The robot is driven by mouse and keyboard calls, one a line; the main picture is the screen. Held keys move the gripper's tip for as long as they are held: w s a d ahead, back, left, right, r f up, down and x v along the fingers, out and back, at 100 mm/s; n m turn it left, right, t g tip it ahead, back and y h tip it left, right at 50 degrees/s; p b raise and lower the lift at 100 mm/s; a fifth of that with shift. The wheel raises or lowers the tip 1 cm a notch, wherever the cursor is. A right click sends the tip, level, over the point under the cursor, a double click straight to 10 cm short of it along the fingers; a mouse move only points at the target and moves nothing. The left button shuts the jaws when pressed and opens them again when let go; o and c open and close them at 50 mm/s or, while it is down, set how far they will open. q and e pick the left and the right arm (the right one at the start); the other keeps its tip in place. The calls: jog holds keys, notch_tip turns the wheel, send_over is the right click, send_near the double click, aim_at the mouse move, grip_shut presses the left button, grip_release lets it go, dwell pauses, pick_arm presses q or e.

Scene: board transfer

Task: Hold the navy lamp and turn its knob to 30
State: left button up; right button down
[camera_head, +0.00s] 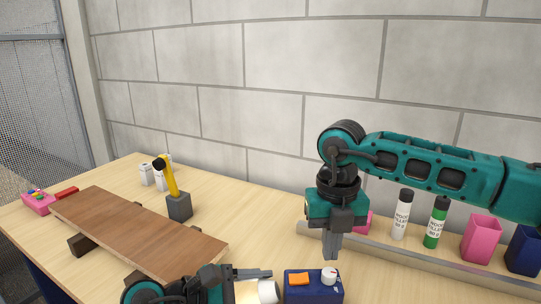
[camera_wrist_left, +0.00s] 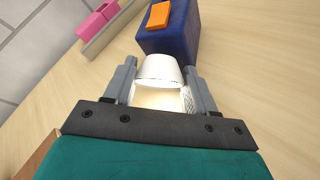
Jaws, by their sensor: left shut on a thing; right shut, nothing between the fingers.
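The navy lamp (camera_head: 313,290) is a box at the bottom edge of the head view, partly cut off. On its top are an orange switch (camera_head: 299,279) and a white knob (camera_head: 329,276) with a red mark. A white round lamp head (camera_head: 268,292) sticks out from its left side. My left gripper (camera_head: 262,280) is shut on this lamp head; in the left wrist view the white head (camera_wrist_left: 159,70) sits between the fingers, against the navy body (camera_wrist_left: 168,32). My right gripper (camera_head: 332,257) is shut and empty, pointing down just above the knob. The knob's scale is too small to read.
A wooden board (camera_head: 135,230) lies on dark supports at left. A hammer with a yellow handle stands in a grey holder (camera_head: 179,207).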

aim_at(319, 276)
notch_tip(319, 276, up, 5)
jog(key=shift+r, duration=0.1)
dwell(0.3)
jog(key=a+n, duration=0.1)
jog(key=n, duration=0.1)
jog(key=s+a+n, duration=0.1)
jog(key=n, duration=0.1)
jog(key=s+a+n, duration=0.1)
jog(key=n, duration=0.1)
jog(key=shift+f, duration=3.05)
jog(key=shift+s+d, duration=0.25)
jog(key=shift+d, duration=0.15)
